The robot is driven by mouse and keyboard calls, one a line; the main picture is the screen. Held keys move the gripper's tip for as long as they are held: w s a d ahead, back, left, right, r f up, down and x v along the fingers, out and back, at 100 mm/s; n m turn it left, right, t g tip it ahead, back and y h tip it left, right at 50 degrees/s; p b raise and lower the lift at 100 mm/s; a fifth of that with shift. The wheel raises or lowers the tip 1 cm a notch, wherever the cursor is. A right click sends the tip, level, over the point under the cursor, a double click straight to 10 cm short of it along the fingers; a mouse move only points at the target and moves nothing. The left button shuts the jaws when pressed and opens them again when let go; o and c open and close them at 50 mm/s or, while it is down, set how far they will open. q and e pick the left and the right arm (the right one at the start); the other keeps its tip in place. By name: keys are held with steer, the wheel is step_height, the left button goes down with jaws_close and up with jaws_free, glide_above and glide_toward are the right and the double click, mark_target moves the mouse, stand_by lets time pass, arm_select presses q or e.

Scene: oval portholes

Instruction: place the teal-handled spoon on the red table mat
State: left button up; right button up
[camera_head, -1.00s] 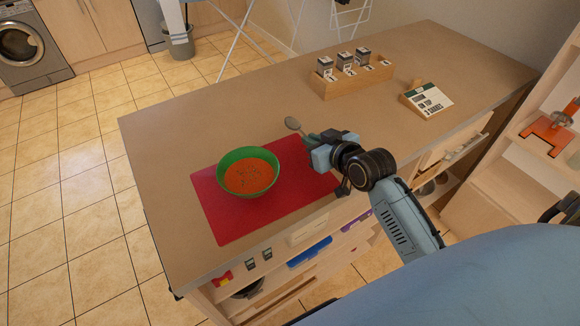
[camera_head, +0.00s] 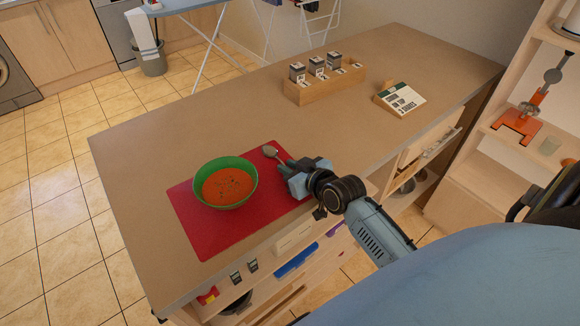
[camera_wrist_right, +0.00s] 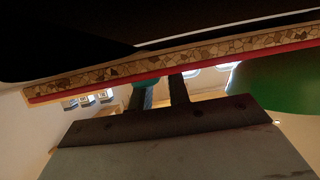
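The teal-handled spoon (camera_head: 270,151) has its metal bowl pointing up-left in the head view, over the far right corner of the red table mat (camera_head: 210,236). My right gripper (camera_head: 291,174) is at its handle end, above the mat's right edge, and appears shut on it. The grip hides most of the handle. A bit of teal (camera_wrist_right: 144,82) shows by the dark fingers in the right wrist view, and the mat's edge (camera_wrist_right: 160,70) shows as a thin red strip. I cannot tell whether the spoon touches the mat. My left gripper is not in view.
A green bowl of orange soup (camera_head: 228,186) stands on the mat, left of the spoon. The counter's middle is clear.

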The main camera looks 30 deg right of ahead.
steer(key=shift+o, duration=1.1)
steer(key=shift+r, duration=0.2)
steer(key=p+v, duration=0.1)
steer(key=v, duration=1.1)
